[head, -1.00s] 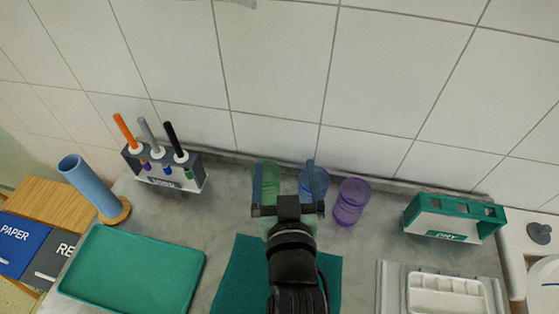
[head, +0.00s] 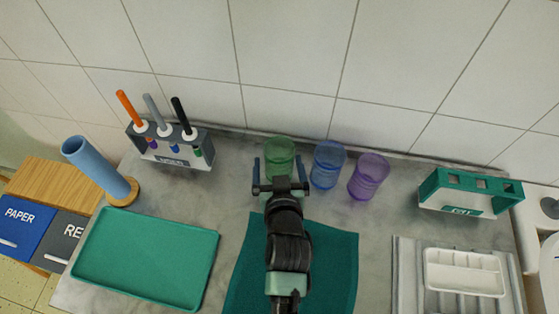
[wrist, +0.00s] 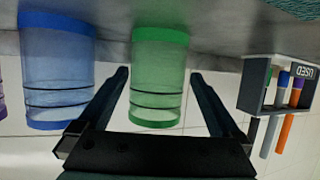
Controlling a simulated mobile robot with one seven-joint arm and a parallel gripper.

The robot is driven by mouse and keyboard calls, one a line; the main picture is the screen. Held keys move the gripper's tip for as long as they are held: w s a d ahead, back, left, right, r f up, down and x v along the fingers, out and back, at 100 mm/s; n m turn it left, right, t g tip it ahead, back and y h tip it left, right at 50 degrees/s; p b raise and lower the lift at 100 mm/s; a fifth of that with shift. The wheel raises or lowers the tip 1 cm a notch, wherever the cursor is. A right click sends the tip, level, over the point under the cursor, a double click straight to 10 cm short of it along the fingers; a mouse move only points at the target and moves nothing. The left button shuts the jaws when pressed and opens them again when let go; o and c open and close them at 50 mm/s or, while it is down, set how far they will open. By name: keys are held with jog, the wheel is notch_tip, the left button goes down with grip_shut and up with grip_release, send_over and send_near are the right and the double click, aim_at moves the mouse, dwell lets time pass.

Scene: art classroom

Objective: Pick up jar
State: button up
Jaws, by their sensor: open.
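Three see-through jars stand in a row at the back of the counter by the tiled wall. The green jar (head: 280,155) is on the left, the blue jar (head: 327,164) in the middle, the purple jar (head: 368,176) on the right. My gripper (head: 280,168) is open, its fingers pointing toward the green jar. In the wrist view, which looks upside down, the green jar (wrist: 158,75) appears between and beyond the open fingers, and the blue jar (wrist: 58,70) lies outside them on the left. Nothing is held. Contact with the green jar cannot be told.
A marker rack (head: 172,148) and a blue tube (head: 95,166) stand at the left, above a green tray (head: 145,258). A teal mat (head: 335,265) lies under my arm. A green-topped rack (head: 470,193) and white tray (head: 465,272) are at the right.

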aim_at(279, 152)
jog(key=shift+r+x, duration=0.2)
jog(key=shift+x, duration=2.15)
jog(key=shift+w+d, duration=0.1)
jog(key=shift+d, duration=0.05)
jog(key=shift+c, duration=0.3)
jog(key=c, duration=1.2)
